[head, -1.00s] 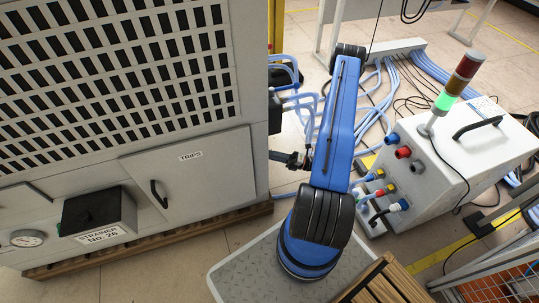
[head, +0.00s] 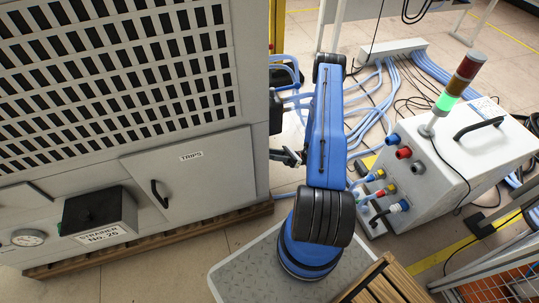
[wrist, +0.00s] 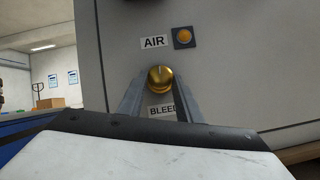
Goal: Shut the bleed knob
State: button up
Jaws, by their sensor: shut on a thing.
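The bleed knob (wrist: 160,78) is a round brass knob on the grey cabinet panel in the wrist view, just above a label reading BLEED (wrist: 162,111). My gripper (wrist: 159,84) has one finger on each side of the knob and is shut on it. In the head view my gripper (head: 285,156) reaches left to the cabinet's side. The knob cannot be made out there.
An amber button (wrist: 184,36) with an AIR label (wrist: 153,42) sits above the knob. The grey cabinet (head: 195,180) stands left of my arm. A white unit (head: 455,160) with a signal light stands right, with blue hoses (head: 385,95) behind it.

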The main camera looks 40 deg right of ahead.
jog(key=shift+w+n+g+y, duration=0.1)
jog(key=shift+n+g+y, duration=0.3)
jog(key=shift+n, duration=0.7)
jog(key=shift+n+g, duration=0.3)
jog(key=o, duration=1)
jog(key=shift+o, duration=0.2)
